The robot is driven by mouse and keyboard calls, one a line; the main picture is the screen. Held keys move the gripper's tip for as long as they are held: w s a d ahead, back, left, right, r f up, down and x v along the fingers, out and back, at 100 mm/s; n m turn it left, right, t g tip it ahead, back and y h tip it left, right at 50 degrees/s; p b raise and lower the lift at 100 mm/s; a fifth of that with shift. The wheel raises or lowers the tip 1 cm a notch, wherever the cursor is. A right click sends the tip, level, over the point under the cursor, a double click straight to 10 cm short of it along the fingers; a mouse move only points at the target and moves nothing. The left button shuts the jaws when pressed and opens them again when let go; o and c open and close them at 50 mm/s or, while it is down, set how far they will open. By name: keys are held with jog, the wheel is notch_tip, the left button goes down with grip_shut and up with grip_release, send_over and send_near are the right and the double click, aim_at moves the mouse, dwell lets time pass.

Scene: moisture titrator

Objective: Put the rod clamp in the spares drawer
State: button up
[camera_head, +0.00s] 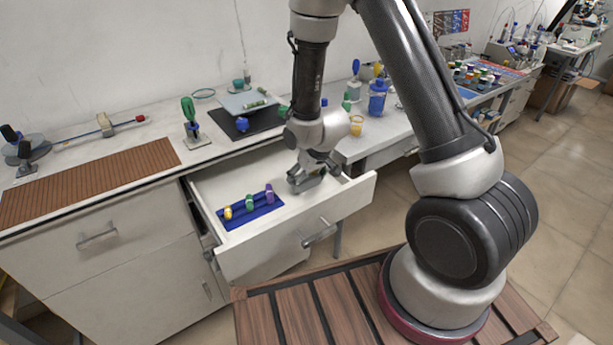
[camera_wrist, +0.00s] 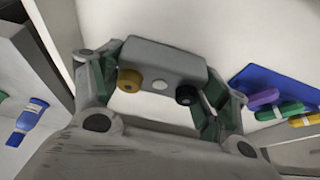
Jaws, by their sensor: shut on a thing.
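The rod clamp (camera_wrist: 160,62) is a grey block with a yellow-brown knob and a black knob. My gripper (camera_wrist: 163,85) is shut on it, one finger at each end of the block. In the head view my gripper (camera_head: 308,180) points down over the right part of the open spares drawer (camera_head: 262,258), low at about rim height. The clamp is hard to tell from the grey fingers there. Whether it touches the drawer floor I cannot tell.
A blue mat (camera_head: 233,222) with yellow, green and purple pieces lies at the drawer's left; it also shows in the wrist view (camera_wrist: 252,78). The drawer floor between mat and gripper is bare. The counter behind holds a green-handled tool (camera_head: 190,115), a black mat and a blue bottle (camera_head: 377,98).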

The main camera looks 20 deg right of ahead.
jog(key=shift+f, duration=0.3)
dwell(0.5)
jog(key=o, duration=1.3)
jog(key=shift+r, duration=0.1)
jog(key=shift+r, duration=4.4)
